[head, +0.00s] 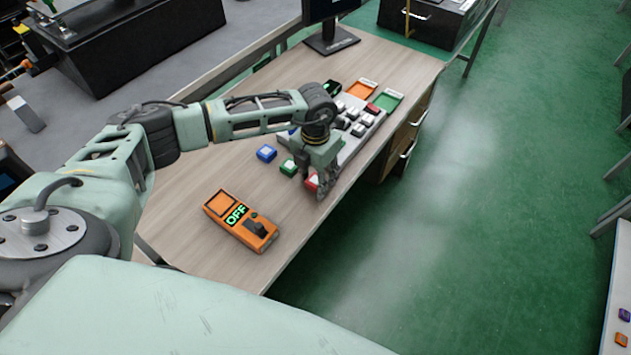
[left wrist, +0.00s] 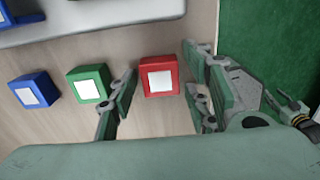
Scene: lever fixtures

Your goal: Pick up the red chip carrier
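The red chip carrier (left wrist: 158,76), a red square block with a white centre, lies on the wooden table. In the head view it shows partly (head: 311,182), with my left gripper (head: 322,185) in front of it. In the left wrist view my left gripper (left wrist: 160,95) is open, its fingers on either side of the red carrier, with gaps to both. A green carrier (left wrist: 88,83) lies just outside the left finger, and a blue carrier (left wrist: 34,89) lies further left. My right gripper is not in view.
An orange box with an OFF display and a lever (head: 241,220) stands nearer on the table. A grey tray (left wrist: 90,14) of carriers lies beyond. The table's right edge is close to the gripper. A monitor (head: 331,38) stands at the back.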

